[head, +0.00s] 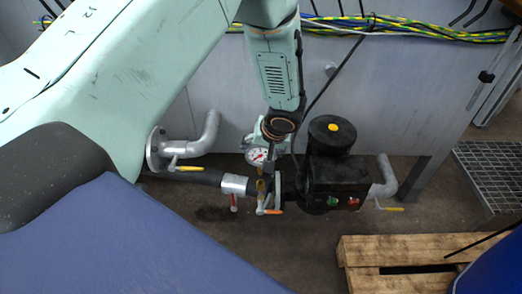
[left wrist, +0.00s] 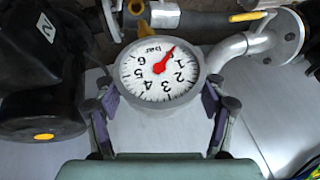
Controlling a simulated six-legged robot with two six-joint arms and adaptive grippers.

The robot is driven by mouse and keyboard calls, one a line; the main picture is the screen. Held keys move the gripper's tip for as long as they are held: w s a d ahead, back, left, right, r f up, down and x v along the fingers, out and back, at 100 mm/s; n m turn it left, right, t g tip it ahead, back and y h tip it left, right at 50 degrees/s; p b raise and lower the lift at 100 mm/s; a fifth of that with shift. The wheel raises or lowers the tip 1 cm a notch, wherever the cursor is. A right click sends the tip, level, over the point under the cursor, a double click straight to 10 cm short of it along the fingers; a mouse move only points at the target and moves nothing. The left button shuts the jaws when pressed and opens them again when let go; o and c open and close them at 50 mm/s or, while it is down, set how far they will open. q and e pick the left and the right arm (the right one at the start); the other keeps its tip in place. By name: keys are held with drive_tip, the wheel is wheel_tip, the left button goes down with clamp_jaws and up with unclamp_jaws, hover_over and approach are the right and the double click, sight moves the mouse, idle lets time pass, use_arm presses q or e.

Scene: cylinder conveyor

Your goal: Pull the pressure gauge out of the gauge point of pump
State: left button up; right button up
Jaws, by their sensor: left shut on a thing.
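The pressure gauge (head: 257,155) has a round white dial with a red needle. In the left wrist view its dial (left wrist: 150,83) faces the camera and reads upside down. My left gripper (head: 266,143) is shut on the gauge, with one finger on each side of its grey rim. The black pump (head: 337,178) with a yellow-centred motor cap stands just right of the gauge, and part of it shows in the left wrist view (left wrist: 40,90). A brass fitting (head: 261,186) sits on the pipe below the gauge. Whether the gauge stem is still seated in the gauge point is hidden. My right gripper is not in view.
Grey pipes with yellow-handled valves (head: 188,168) lie left and right of the pump. A grey wall with cables (head: 400,30) stands behind. A wooden pallet (head: 410,247) lies at the front right.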

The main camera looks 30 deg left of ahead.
use_arm(q)
drive_tip(key=shift+w+r+p, duration=0.1)
drive_tip(key=shift+r+p, duration=1.05)
drive_tip(key=shift+r, duration=1.35)
